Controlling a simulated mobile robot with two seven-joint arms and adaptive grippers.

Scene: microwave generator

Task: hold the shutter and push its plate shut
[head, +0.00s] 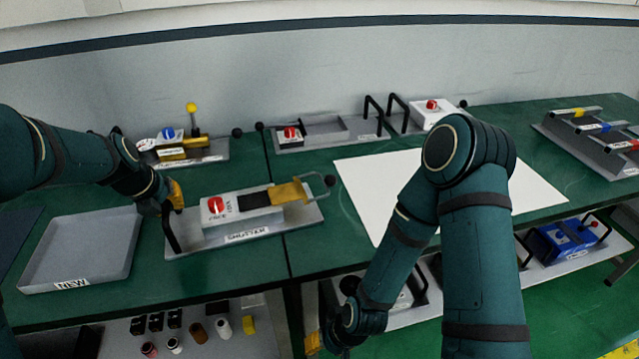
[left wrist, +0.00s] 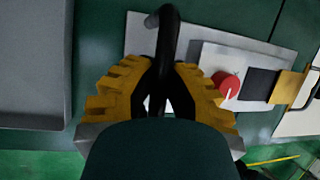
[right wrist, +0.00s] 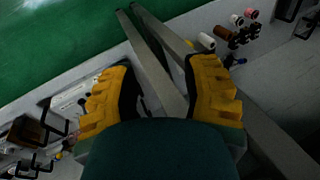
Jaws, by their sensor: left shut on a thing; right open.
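The shutter (head: 298,218) stands on the green table, a grey base with a white block, a red knob (head: 215,204) and a black window (head: 255,200). Its brass-yellow plate (head: 289,192) sits to the right of the window, with a black ball-ended lever (head: 330,181) at its far end. My left gripper (head: 174,204) is shut on the black handle (head: 170,234) at the shutter's left end. The left wrist view shows that handle (left wrist: 167,38) between the fingers. My right gripper (head: 318,342) is open and empty, low beside the table's front edge.
A grey tray marked NEW (head: 85,250) lies left of the shutter. A white sheet (head: 365,190) lies to its right. Other devices stand along the back, including one with a yellow ball (head: 191,107). A lower shelf (head: 185,335) holds small parts. My right arm crosses over the sheet.

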